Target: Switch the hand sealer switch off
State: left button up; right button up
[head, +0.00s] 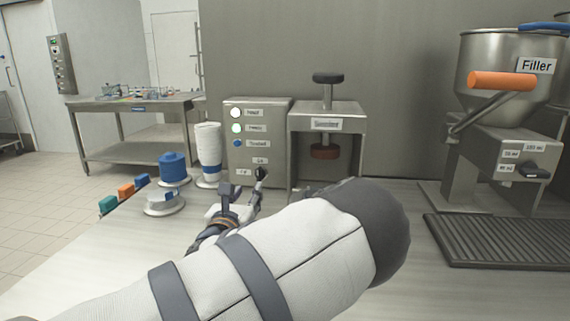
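The hand sealer (328,122) is a grey metal machine with a black top handle and a reddish-brown round part under its head. Joined at its left is a metal control box (270,125) with a white light, a green light and a blue button, each beside a label. A dark rounded knob (262,173), which looks like the switch, shows low on the box near two small labels. My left gripper (244,184) is in front of the lower box, its fingers apart, one close to the knob. I cannot tell whether they touch. My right gripper is out of view.
A white cup stack (208,146), a blue stack (174,168) and a low round holder (164,203) stand left of the box. The filler (505,150) and a ribbed drip tray (500,240) are at right. My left arm covers the front middle of the counter.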

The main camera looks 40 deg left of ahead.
aim_at(258, 171)
pick_arm(q)
jog(key=shift+w+a, duration=0.15)
jog(key=shift+w, duration=0.15)
jog(key=shift+w+a+f+b, duration=0.2)
jog(key=shift+w+a+b, duration=0.45)
jog(key=shift+w+a, duration=0.35)
jog(key=x, duration=0.8)
jog(key=shift+d+r, duration=0.15)
jog(key=shift+r, duration=0.2)
grip_shut()
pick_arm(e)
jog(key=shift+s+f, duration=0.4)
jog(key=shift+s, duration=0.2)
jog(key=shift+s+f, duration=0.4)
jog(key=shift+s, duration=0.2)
